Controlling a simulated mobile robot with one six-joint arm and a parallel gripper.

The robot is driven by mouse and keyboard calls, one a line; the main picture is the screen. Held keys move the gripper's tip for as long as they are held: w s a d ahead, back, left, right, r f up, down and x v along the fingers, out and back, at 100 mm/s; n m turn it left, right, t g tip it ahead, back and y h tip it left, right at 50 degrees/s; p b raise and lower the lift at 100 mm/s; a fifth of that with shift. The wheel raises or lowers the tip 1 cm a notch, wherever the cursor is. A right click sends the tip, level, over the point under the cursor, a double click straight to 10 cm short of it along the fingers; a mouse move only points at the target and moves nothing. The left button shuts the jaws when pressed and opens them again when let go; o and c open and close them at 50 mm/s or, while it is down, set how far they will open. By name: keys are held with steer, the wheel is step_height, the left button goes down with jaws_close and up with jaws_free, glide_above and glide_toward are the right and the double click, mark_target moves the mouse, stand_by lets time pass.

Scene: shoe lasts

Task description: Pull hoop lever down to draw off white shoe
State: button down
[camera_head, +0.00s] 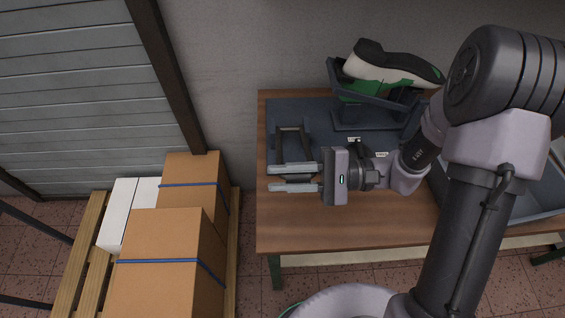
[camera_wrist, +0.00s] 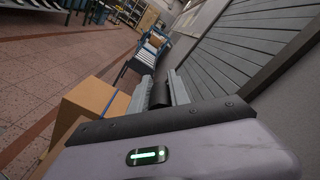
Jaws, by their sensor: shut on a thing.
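The white shoe (camera_head: 395,79), with green panels and a dark sole, sits sole-up and tilted on top of the dark stand (camera_head: 362,120) at the back of the table. The hoop lever (camera_head: 293,132) is a dark frame left of the stand, reaching toward the table's front. My gripper (camera_head: 292,178) is shut on the hoop's near bar, with a pale finger on each side. The wrist view shows the dark bar (camera_wrist: 160,94) between both fingers. My arm hides part of the table and stand's right side.
A wooden table (camera_head: 300,230) carries a dark mat and a grey tray (camera_head: 540,205) at right, partly behind my arm. Cardboard boxes (camera_head: 165,245) and white boxes stand on a pallet at left. The table's front left is clear.

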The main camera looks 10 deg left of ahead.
steer(key=shift+s+d+f+b, duration=0.1)
steer(key=shift+s+f+b, duration=0.2)
steer(key=shift+f, duration=0.35)
steer(key=shift+s+f+b, duration=0.2)
steer(key=shift+f+b, duration=0.05)
steer(key=shift+f, duration=0.4)
steer(key=shift+f, duration=0.1)
steer(key=c, duration=1.2)
jaws_free()
steer(key=shift+c, duration=0.2)
steer(key=p+v, duration=0.4)
steer(key=v, duration=1.3)
steer(key=shift+d, duration=0.25)
